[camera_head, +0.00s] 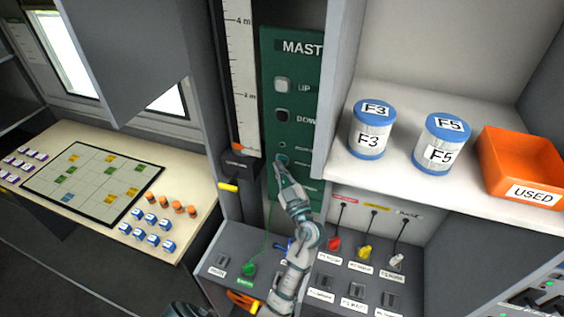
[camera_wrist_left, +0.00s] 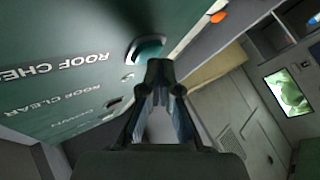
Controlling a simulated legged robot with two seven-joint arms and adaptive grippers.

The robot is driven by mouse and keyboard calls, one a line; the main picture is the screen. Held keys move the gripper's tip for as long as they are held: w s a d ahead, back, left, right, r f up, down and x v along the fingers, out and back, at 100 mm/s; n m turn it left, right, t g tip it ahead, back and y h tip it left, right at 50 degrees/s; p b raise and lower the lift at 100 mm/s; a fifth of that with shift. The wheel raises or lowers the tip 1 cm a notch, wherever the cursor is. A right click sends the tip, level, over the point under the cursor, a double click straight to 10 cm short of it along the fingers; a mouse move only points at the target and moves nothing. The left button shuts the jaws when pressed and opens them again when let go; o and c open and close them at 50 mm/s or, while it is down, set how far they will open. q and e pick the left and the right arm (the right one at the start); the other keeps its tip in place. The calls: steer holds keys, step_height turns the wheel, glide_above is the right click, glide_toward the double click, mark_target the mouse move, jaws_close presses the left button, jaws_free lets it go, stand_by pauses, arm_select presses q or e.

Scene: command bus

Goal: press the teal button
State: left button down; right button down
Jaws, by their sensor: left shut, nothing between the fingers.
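The teal button (camera_head: 281,159) sits on the dark green mast panel (camera_head: 272,215), below the UP and DOWN buttons. In the left wrist view the teal button (camera_wrist_left: 147,50) shows as a rounded cap in a pale ring, beside lettering that begins "ROOF CHE". My left gripper (camera_head: 279,168) is shut and empty, with its tips right at the button in the head view. In the left wrist view the closed fingertips (camera_wrist_left: 159,68) are just below the button and overlap its lower edge. I cannot tell whether they touch it. My right gripper is not in view.
A shelf (camera_head: 400,182) with two blue-lidded cans and an orange bin (camera_head: 520,160) juts out right of the panel. A vertical scale (camera_head: 242,80) stands at its left. Below is a console (camera_head: 225,245) with plugs and cables. A table (camera_head: 90,135) with blocks is further left.

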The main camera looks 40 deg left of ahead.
arm_select(q)
steer(key=shift+w+a+b, duration=0.1)
steer(key=shift+w+b, duration=0.25)
steer(key=shift+b, duration=0.05)
stand_by(0.4)
steer(key=shift+s, duration=0.1)
steer(key=shift+s+d+b, duration=0.25)
steer(key=shift+s+b, duration=0.2)
steer(key=shift+s, duration=0.25)
steer(key=shift+s+d+b, duration=0.25)
steer(key=shift+s+b, duration=0.05)
steer(key=shift+s, duration=0.5)
steer(key=shift+s+d+b, duration=0.3)
steer(key=shift+s, duration=0.45)
steer(key=shift+s+d+b, duration=0.25)
steer(key=shift+s+b, duration=0.05)
steer(key=shift+s, duration=0.5)
steer(key=shift+f, duration=0.1)
